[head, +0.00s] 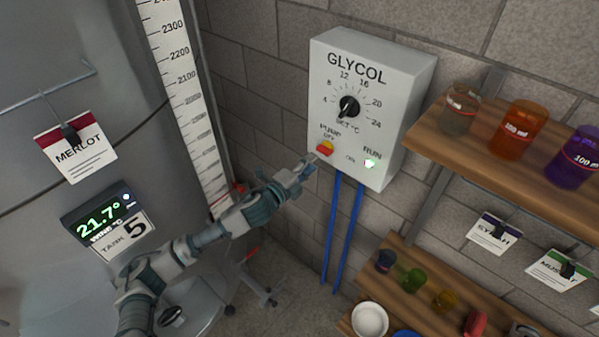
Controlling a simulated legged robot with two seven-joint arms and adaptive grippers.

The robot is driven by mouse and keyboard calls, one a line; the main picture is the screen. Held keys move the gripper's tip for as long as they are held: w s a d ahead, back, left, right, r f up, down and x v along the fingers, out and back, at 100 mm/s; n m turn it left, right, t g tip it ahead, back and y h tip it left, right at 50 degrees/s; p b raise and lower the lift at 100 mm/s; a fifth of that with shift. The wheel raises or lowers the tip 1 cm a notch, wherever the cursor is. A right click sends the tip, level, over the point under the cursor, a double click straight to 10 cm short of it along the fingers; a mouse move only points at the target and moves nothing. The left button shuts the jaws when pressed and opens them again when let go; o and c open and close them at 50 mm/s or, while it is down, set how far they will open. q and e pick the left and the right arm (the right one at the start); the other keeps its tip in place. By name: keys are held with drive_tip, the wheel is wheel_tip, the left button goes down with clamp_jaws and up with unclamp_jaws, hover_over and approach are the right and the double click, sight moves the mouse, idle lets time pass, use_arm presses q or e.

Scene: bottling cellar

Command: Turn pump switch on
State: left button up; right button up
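The pump switch (325,148), red and yellow, sits at the lower left of the white GLYCOL box (385,75) on the block wall. The label PUMP OFF stands above it and ON to its lower right. The switch is too small to tell which mark its handle points at. The RUN lamp (370,163) at the box's lower right glows green-white. My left gripper (312,161) is just below and left of the switch, its fingertips near the box's lower edge. I cannot tell whether it touches the box, or whether its fingers are open. My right gripper is out of view.
Blue pipes (345,235) run down from the box. A wooden shelf (445,125) with coloured beakers juts out at the right, and a lower shelf (400,262) holds small items. A steel tank (75,230) with a level scale (183,100) fills the left.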

use_arm(q)
drive_tip(key=v, duration=0.5)
drive_tip(key=shift+s+a, duration=0.15)
drive_tip(key=shift+a, duration=0.25)
drive_tip(key=shift+d, duration=0.2)
